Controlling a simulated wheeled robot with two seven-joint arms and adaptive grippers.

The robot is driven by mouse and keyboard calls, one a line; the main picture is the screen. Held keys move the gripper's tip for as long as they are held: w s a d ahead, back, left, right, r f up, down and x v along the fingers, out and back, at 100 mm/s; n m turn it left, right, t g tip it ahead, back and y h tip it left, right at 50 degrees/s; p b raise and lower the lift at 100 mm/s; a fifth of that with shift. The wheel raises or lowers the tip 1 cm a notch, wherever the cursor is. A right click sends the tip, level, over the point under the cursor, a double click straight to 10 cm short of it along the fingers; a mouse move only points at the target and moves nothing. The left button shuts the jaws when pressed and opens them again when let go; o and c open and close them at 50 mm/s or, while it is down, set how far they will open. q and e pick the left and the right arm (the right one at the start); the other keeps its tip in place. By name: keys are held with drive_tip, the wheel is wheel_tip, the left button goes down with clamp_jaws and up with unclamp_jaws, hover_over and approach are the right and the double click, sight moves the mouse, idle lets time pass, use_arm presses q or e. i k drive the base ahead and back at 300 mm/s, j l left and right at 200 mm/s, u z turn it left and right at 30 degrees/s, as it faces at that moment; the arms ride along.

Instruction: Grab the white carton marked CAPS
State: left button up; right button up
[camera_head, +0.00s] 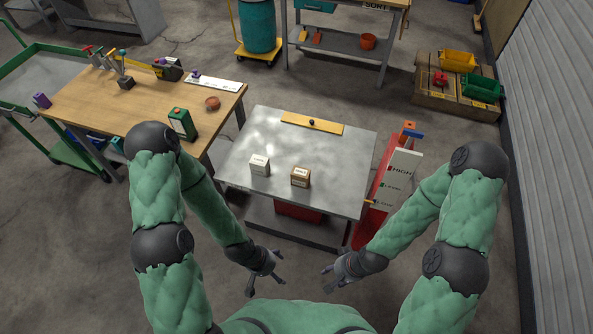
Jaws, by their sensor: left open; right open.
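A small white carton (260,166) stands on the left part of the metal table (340,150), near its front edge; its label is too small to read. A small brown carton (300,177) with a pale label stands just right of it, apart from it. My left gripper (264,288) is open and empty, in front of the table and below the white carton in the picture. My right gripper (328,281) is open and empty, in front of the table and to the right of the left one. Neither touches a carton.
A yellow strip (312,124) with a dark knob lies at the metal table's back. The metal table's middle is clear.

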sight(258, 165)
drive_tip(key=i+j+u, duration=0.3)
drive_tip(key=i+j, duration=0.25)
drive_tip(key=j, duration=0.2)
drive_tip(key=i+j+u, duration=0.3)
drive_tip(key=i+j, duration=0.3)
